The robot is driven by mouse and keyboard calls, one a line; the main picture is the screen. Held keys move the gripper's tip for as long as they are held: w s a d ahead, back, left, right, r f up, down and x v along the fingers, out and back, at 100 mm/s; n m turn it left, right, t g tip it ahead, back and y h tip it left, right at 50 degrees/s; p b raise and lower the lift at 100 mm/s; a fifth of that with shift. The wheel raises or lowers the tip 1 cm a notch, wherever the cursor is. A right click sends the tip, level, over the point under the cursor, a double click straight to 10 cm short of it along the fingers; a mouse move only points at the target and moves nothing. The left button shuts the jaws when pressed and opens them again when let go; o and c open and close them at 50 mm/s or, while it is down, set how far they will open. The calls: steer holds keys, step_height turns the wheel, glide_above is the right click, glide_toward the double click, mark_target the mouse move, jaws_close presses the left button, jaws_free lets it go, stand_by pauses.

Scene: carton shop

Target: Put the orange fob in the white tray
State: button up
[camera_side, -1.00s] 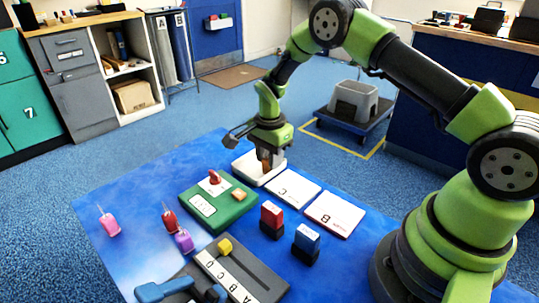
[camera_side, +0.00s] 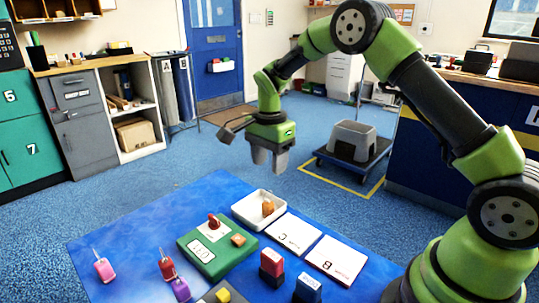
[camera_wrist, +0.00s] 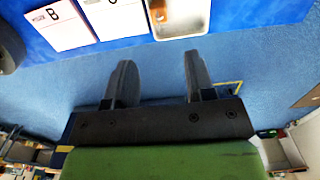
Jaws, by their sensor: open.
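The orange fob (camera_side: 268,207) rests in the white tray (camera_side: 242,213) at the back of the blue mat, in the side view. My gripper (camera_side: 269,170) is open and empty, raised above and behind the tray, apart from the fob. In the wrist view the two fingers of my gripper (camera_wrist: 160,75) are spread with nothing between them.
Card C (camera_side: 291,234) and card B (camera_side: 336,260) lie right of the tray. A green board (camera_side: 205,257) with a red knob is in front. Red (camera_side: 271,266) and blue (camera_side: 308,289) stamps stand near the cards. Pink (camera_side: 104,270), red and purple fobs lie left.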

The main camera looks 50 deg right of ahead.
steer(key=s+a+r+n+t, duration=0.2)
steer(key=s+r+n, duration=0.15)
steer(key=r, duration=0.45)
steer(key=s+a+r+n+t, duration=0.1)
steer(key=s+a+r+n, duration=0.15)
steer(key=s+r, duration=0.35)
steer(key=s+a+r+n+t+y, duration=0.1)
steer(key=s+n+t, duration=0.1)
steer(key=s+n, duration=0.2)
steer(key=s+a+r+n+t+y, duration=0.1)
steer(key=s+n, duration=0.3)
steer(key=s, duration=0.6)
steer(key=shift+s+a+r+t, duration=0.2)
steer(key=shift+s+r+t, duration=0.15)
steer(key=shift+r+t, duration=0.25)
